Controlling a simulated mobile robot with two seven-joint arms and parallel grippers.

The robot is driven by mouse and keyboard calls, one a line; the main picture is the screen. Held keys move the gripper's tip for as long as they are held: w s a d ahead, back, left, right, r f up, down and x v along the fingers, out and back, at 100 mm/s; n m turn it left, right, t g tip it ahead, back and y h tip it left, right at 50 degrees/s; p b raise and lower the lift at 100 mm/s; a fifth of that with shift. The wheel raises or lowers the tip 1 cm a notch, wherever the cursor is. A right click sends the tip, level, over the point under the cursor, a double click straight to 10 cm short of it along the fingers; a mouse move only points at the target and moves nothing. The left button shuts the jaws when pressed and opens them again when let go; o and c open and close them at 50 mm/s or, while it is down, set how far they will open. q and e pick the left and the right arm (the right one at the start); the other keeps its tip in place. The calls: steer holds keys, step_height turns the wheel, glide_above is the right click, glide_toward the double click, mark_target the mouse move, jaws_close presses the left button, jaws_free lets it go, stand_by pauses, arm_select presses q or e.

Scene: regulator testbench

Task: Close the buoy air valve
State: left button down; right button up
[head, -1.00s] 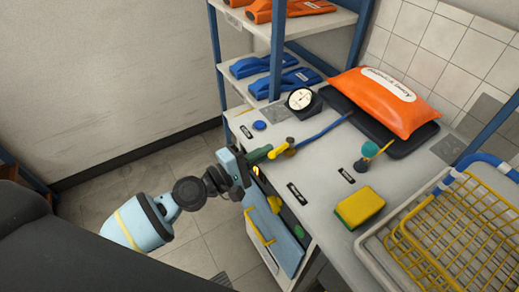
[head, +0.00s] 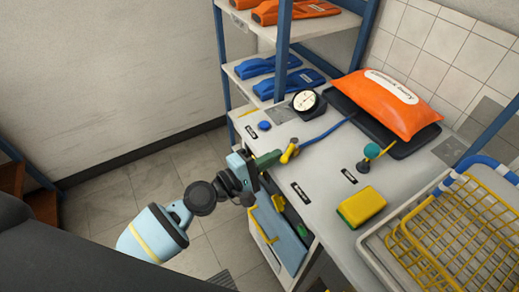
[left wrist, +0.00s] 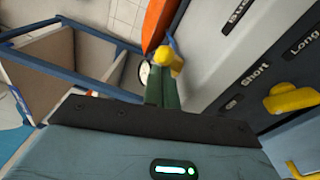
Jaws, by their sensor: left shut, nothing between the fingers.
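The buoy air valve has a yellow handle (head: 290,152) near the bench's left edge, at the end of a blue hose (head: 325,131). The hose leads toward an orange buoy bag (head: 385,101) on a black pad. My left gripper (head: 278,156) comes from the left, its green fingers shut and empty, with the tips right beside the handle. The left wrist view shows the yellow handle (left wrist: 172,60) just beyond the fingertips (left wrist: 162,78). I cannot tell whether they touch. The valve body is partly hidden. My right gripper is out of view.
A pressure gauge (head: 306,102) and a blue cap (head: 264,126) stand behind the valve. To the right are a teal-and-yellow fitting (head: 371,152), a sponge (head: 361,207) and a yellow wire basket (head: 450,235). Blue panels with yellow handles (head: 262,226) hang below the bench edge.

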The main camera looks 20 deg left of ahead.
mark_target(297, 177)
arm_select(q)
steer(key=shift+s+d+r, duration=0.1)
steer(key=shift+s+d, duration=0.25)
steer(key=shift+d, duration=0.25)
steer(key=shift+s+d, duration=0.3)
steer(key=shift+d, duration=0.55)
steer(key=shift+s+d, duration=0.1)
steer(key=shift+d, duration=1.9)
